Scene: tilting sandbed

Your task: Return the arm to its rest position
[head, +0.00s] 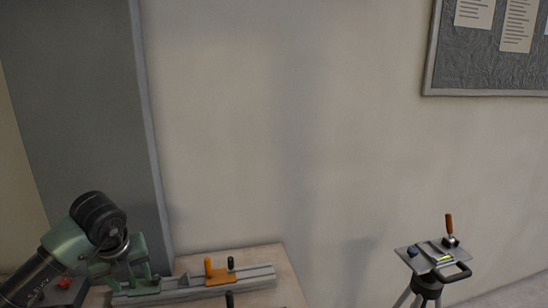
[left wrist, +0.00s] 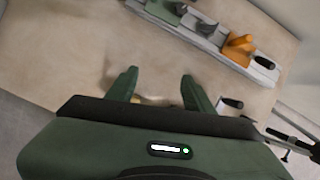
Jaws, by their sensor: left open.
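My left arm comes in at the lower left of the head view. Its green gripper (head: 125,256) is over the left end of a table, close to a grey rail. In the left wrist view the two green fingers of the left gripper (left wrist: 158,84) are spread apart, with nothing held between them. Bare tabletop shows beyond them. My right gripper is in neither view.
The grey rail (head: 245,277) on the wooden table (head: 291,286) carries green and orange (head: 215,273) pieces. A tripod plate (head: 409,259) stands apart at the right. Behind are a wall and noticeboard (head: 470,65).

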